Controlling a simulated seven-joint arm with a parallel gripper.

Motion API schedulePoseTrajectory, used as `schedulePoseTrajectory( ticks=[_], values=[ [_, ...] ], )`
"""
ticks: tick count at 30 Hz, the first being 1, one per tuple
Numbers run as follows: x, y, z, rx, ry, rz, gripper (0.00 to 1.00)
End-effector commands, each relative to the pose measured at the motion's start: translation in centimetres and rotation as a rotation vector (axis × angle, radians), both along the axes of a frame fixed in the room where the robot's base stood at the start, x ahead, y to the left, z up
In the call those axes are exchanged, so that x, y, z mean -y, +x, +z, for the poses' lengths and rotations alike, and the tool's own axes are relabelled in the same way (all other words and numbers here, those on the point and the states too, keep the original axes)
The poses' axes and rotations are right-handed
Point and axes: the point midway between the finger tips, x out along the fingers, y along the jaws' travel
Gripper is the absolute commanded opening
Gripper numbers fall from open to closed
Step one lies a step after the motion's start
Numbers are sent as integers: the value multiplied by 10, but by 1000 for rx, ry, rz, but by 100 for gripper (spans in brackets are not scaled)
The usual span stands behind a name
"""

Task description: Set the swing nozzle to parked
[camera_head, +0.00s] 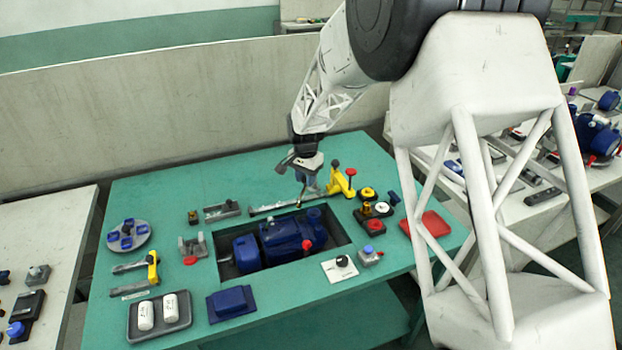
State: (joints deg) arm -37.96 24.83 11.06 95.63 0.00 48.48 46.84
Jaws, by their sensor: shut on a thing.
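My gripper (305,174) is over the back edge of the recessed bay in the green table, pointing down. It is shut on a small part, which appears to be the swing nozzle (300,198). A thin dark piece with a brownish tip hangs there, above the blue pump (285,237). The fingers and most of the held part are small and partly hidden, so I cannot tell the exact grip or the nozzle's angle. No parked mark can be made out.
A yellow clamp (341,182) stands just right of my gripper. Black blocks with coloured knobs (374,221) and a red tray (432,223) are farther right. A grey tray (184,322) with two white cylinders is front left. The table's back left is clear.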

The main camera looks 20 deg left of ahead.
Motion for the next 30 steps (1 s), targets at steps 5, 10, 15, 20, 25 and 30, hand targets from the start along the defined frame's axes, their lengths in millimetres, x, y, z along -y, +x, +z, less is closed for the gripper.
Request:
schedulePoseTrajectory(
  ticks=[5,10,15,20,25,30],
  values=[
    [-16,-1,0,0,0,-159,0],
    [-31,2,0,0,1,-321,0],
    [-46,6,0,0,0,-483,0],
    [-58,12,0,0,1,-628,0],
    [-68,19,0,0,1,-758,0],
    [-74,24,0,0,0,-848,0]
  ],
)
